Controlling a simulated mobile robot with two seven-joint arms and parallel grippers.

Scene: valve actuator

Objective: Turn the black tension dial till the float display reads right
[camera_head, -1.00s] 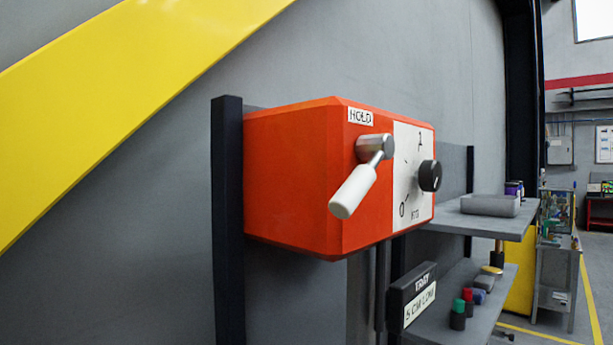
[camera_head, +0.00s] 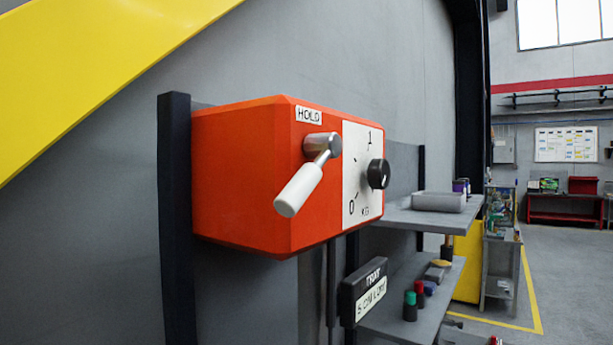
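The black tension dial (camera_head: 378,174) sits on the white scale plate (camera_head: 362,200) on the front of an orange box (camera_head: 240,170). The plate carries a 0 low, a 1 high and KG. A lever with a white handle (camera_head: 299,190) hangs down and left from a metal hub beside the plate, under a HOLD label (camera_head: 309,115). A black display (camera_head: 364,292) below the box has a dark upper line, hard to read, and a light strip that seems to read 5 CM LOW. Neither gripper is in view.
A grey shelf (camera_head: 400,216) to the right holds a grey case (camera_head: 438,201) and small cans. A lower shelf (camera_head: 420,320) holds red-topped and green-topped bottles. A black post (camera_head: 176,230) stands left of the box. Open floor lies at the far right.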

